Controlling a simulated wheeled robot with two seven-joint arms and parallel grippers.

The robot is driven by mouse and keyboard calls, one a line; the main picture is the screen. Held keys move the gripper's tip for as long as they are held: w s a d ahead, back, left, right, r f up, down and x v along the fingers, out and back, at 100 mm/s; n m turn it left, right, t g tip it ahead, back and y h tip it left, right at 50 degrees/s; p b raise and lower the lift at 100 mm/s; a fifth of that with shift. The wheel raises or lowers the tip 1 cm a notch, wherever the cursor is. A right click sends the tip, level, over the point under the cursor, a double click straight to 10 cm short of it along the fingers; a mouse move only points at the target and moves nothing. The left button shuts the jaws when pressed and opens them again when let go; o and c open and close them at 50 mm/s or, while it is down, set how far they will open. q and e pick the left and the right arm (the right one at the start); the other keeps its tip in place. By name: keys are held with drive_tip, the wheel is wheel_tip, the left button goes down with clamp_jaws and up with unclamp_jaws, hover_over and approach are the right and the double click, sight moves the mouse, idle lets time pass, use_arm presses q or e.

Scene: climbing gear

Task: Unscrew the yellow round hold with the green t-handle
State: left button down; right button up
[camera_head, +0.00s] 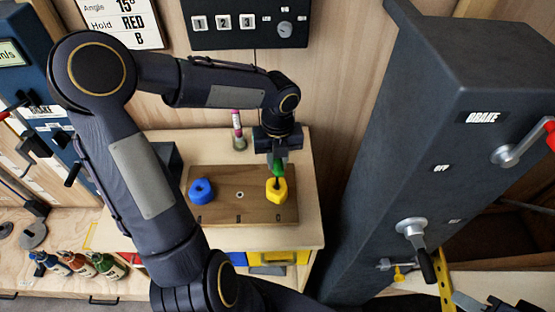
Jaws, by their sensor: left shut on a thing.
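The yellow round hold (277,192) sits on the right part of a brown wooden board (239,212) on the bench. The green t-handle (278,168) stands upright over the hold, its dark shaft running down to the hold's middle. How deep the tip sits cannot be told. My left gripper (278,157) comes from above, pointing down, and is shut on the top of the green t-handle. Its fingers partly hide the handle. My right gripper is not in view.
A blue hold (202,191) sits on the board's left part. A pink-topped tube (238,130) stands behind the board. Several bottles (80,264) stand at lower left.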

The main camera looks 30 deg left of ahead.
use_arm(q)
drive_tip(key=n+b, duration=0.1)
drive_tip(key=n, duration=0.3)
drive_tip(key=shift+f, duration=0.2)
drive_tip(key=n+b, duration=0.1)
drive_tip(key=n, duration=0.3)
drive_tip(key=shift+r, duration=0.15)
drive_tip(key=shift+r+p, duration=1.6)
